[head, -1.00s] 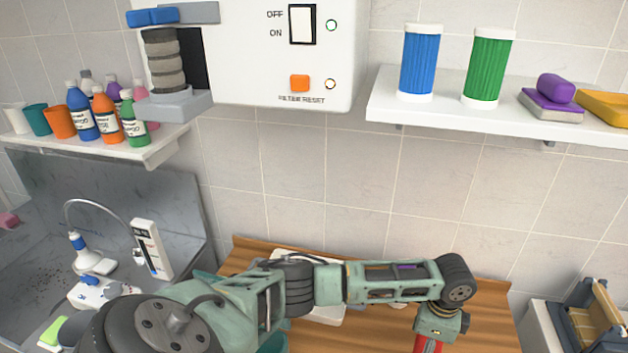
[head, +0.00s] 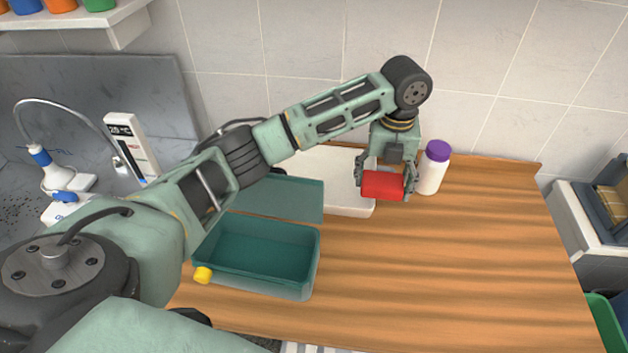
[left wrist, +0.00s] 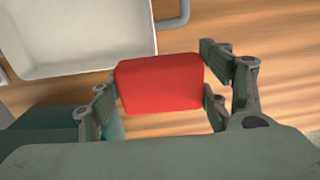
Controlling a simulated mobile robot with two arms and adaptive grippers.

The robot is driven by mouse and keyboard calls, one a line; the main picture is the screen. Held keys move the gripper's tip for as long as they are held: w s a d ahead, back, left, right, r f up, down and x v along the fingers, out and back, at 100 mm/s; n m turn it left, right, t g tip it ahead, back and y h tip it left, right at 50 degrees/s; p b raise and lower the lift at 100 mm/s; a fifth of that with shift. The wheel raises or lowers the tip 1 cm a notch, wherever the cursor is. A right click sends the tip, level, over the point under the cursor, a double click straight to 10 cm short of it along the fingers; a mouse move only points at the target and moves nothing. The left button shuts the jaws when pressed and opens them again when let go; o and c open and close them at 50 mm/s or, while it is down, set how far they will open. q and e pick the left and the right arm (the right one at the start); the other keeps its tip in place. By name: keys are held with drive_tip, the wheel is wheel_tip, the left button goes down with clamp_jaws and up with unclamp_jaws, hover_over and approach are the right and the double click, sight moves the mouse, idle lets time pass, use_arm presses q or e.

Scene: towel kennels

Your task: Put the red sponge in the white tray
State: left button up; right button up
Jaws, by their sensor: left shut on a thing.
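My left gripper (head: 383,186) is shut on the red sponge (head: 382,186). In the left wrist view the sponge (left wrist: 160,83) sits between the two fingers. The white tray (head: 341,182) lies on the wooden counter behind and left of the sponge, partly hidden by my left arm. In the left wrist view the tray (left wrist: 82,68) is at the upper left, with its near right corner close to the sponge. The sponge appears in front of the tray's right end in the head view. My right gripper is not in view.
A teal bin (head: 262,256) with its lid standing open is on the counter at left, with a small yellow object (head: 203,274) at its corner. A white bottle with a purple cap (head: 432,168) stands right of my gripper. The counter's right side (head: 490,260) is clear.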

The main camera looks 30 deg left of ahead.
use_arm(q)
drive_tip(key=p, duration=0.3)
hover_over(335, 201)
wheel_tip(335, 201, down, 6)
drive_tip(key=shift+f, duration=0.15)
wheel_tip(335, 201, down, 4)
drive_tip(key=shift+r+p, duration=0.15)
drive_tip(key=shift+p, duration=0.6)
drive_tip(key=shift+f, duration=0.3)
drive_tip(key=shift+f, duration=0.15)
drive_tip(key=o, duration=0.9)
drive_tip(key=shift+c, duration=0.2)
drive_tip(key=o, duration=0.4)
drive_tip(key=shift+c, duration=0.2)
